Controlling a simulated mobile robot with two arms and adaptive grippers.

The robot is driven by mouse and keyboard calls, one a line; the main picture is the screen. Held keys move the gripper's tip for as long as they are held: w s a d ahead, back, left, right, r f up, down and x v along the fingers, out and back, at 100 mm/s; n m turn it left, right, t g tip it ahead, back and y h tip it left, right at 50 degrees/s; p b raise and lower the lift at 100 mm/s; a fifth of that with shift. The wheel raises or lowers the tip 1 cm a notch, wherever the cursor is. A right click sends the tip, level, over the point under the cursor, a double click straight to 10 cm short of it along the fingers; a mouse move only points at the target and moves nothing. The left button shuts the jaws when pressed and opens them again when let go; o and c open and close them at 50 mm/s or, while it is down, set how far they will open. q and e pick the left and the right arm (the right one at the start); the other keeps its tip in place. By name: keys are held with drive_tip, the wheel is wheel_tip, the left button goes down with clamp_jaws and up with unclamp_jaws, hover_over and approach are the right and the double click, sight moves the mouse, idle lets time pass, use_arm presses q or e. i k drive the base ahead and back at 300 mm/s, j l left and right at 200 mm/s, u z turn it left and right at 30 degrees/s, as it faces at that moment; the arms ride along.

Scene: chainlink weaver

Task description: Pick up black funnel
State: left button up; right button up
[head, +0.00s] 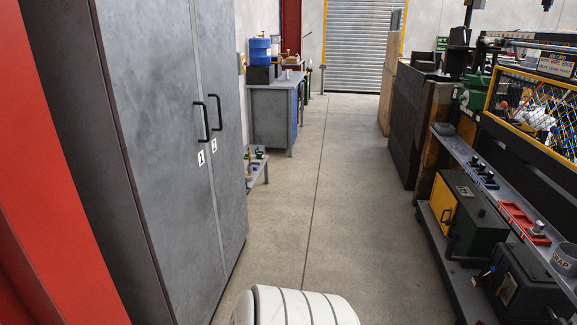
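I cannot make out a black funnel for certain in the head view. Several small dark items stand on the far bench and on the machine at the right, too small or too partly hidden to name. Neither of my grippers is in view.
Tall grey cabinet (165,130) with shut doors at left, low shelf (257,170) beside it. Far workbench (270,118) bears a blue drum (260,50). Long machine at right has a grey ledge (460,150), red tray (522,222) and scrap cup (565,258). The concrete aisle (320,200) is clear towards the roller shutter (357,45).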

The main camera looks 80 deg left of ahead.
sight(453, 237)
drive_tip(key=u, duration=3.05)
drive_tip(key=z, duration=2.05)
drive_tip(key=i+j+z, duration=0.45)
drive_tip(key=j+z, duration=0.2)
drive_tip(key=j, duration=0.2)
drive_tip(key=i+j+z, duration=0.25)
drive_tip(key=j+z, duration=0.2)
drive_tip(key=j, duration=0.25)
drive_tip(key=i+j, duration=0.15)
drive_tip(key=j, duration=0.35)
drive_tip(key=i+j+z, duration=0.1)
drive_tip(key=j, duration=0.45)
drive_tip(key=i+j+z, duration=0.1)
drive_tip(key=j, duration=0.4)
drive_tip(key=i+j, duration=0.1)
drive_tip(key=j, duration=0.45)
drive_tip(key=i+j+z, duration=0.1)
drive_tip(key=j, duration=0.4)
